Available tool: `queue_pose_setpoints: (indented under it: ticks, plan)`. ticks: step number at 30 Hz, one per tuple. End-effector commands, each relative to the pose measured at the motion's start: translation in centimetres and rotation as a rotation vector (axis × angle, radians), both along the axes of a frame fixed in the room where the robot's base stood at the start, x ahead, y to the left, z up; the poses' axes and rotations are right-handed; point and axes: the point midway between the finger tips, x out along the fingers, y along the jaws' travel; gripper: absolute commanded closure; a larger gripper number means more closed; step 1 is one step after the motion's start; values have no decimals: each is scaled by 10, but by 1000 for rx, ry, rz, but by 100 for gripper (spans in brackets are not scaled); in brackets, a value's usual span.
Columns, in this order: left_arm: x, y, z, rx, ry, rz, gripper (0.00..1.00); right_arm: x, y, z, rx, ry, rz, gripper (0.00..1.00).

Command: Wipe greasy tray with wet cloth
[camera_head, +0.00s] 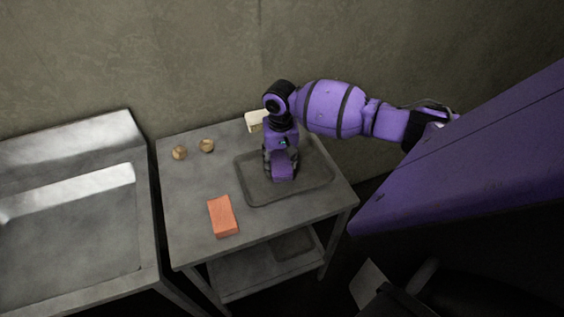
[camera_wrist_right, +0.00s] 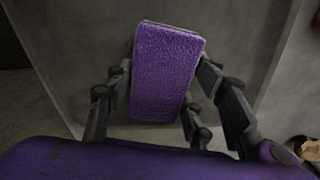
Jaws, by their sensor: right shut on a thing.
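My right gripper (camera_head: 281,163) points down over the dark grey tray (camera_head: 315,182) on the table. It is shut on a purple cloth (camera_wrist_right: 165,75), a thick fuzzy block that shows between the fingers in the right wrist view. The tray floor behind the gripper is hidden. My left gripper is not in view.
An orange block (camera_head: 223,216) lies on the table (camera_head: 190,235) front left of the tray. Two small round brown things (camera_head: 179,152) (camera_head: 207,145) lie at the back left. A pale object (camera_head: 254,121) stands behind the gripper. A metal sink (camera_head: 70,230) is at the left.

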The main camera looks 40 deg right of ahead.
Motion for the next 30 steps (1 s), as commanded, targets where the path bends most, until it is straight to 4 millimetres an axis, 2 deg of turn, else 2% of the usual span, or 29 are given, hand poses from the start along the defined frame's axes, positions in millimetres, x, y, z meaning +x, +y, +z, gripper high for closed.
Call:
queue_pose_setpoints:
  ticks: [1, 11, 21, 30]
  plan:
    - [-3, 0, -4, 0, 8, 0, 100, 2, -1, -5, -1, 5, -1, 72]
    - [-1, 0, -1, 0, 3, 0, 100, 4, -2, -3, -2, 3, -1, 72]
    - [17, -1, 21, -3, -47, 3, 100, 6, -2, 33, -2, -6, -1, 72]
    - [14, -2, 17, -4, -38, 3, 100, 4, -2, 55, -1, 2, 0, 72]
